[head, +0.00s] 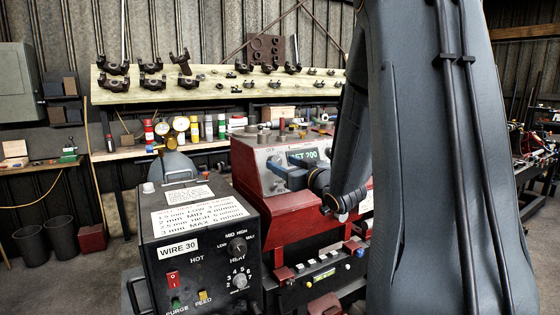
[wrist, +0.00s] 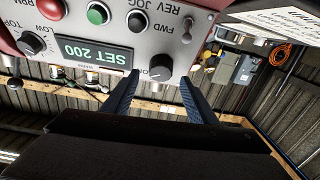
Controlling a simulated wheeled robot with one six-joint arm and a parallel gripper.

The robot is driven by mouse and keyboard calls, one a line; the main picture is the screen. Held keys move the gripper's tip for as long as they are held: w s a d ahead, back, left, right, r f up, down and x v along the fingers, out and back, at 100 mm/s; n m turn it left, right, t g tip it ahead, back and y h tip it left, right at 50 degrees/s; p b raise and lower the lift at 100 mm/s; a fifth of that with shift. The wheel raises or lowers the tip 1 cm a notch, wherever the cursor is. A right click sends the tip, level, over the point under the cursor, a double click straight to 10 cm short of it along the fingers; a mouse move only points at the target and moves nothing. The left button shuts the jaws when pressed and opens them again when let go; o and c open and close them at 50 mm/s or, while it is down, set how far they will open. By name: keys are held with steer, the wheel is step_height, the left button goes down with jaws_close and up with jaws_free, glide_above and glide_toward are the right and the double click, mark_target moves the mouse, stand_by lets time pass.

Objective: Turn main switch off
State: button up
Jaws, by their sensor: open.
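The red lathe's grey control panel (head: 273,181) stands at the centre of the head view, with a lit display reading SET 200 (head: 303,156). My gripper (head: 274,166) is at the panel front, below and left of the display. In the wrist view, which shows the panel upside down, my gripper (wrist: 159,77) is open. Its two blue fingers lie either side of a black rotary knob (wrist: 161,68); I cannot tell if they touch it. A label beside that knob is too small to read. No control is legibly marked as the main switch.
A green button (wrist: 98,13) and a black button (wrist: 137,21) sit near the display.

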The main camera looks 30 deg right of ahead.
mark_target(276, 161)
steer(key=shift+w+a+p, duration=0.15)
steer(key=shift+w+p, duration=0.15)
steer(key=shift+w, duration=1.15)
steer(key=shift+c, duration=0.4)
steer(key=c, duration=1)
steer(key=shift+n, duration=0.4)
steer(key=n+y, duration=0.1)
steer(key=n, duration=0.2)
steer(key=n+g+y+b, duration=0.1)
steer(key=n, duration=0.1)
steer(key=shift+n+y, duration=0.4)
steer(key=n+g+y, duration=0.1)
steer(key=n, duration=0.3)
steer(key=shift+d+r, duration=0.1)
steer(key=shift+d, duration=0.1)
steer(key=shift+n+g+y, duration=0.5)
steer(key=shift+n+g, duration=0.3)
steer(key=shift+n, duration=1.1)
